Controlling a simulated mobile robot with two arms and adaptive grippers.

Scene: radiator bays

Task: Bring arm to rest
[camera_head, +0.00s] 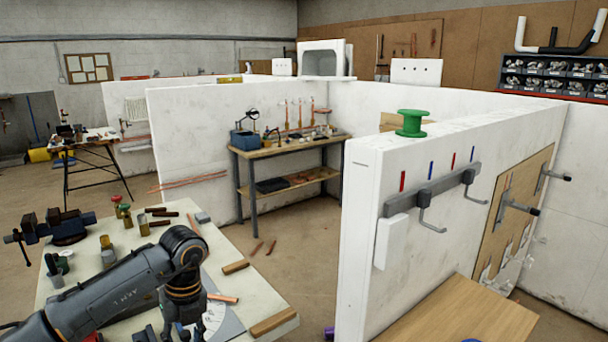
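My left arm (110,297) comes in from the lower left over the white-topped workbench (235,245). Its wrist joint bends downward above the bench. My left gripper (180,331) is at the bottom edge of the view, pointing down and partly cut off. Its fingertips do not show clearly, so I cannot tell whether it is open, shut or holding anything. My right arm and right gripper do not show.
A blue vise (68,227), jars and copper pieces lie on the workbench around my arm. A white partition (365,255) with hooks and a green spool (411,123) stands right. A wooden surface (455,312) is at lower right. Open floor (295,260) lies between bench and partition.

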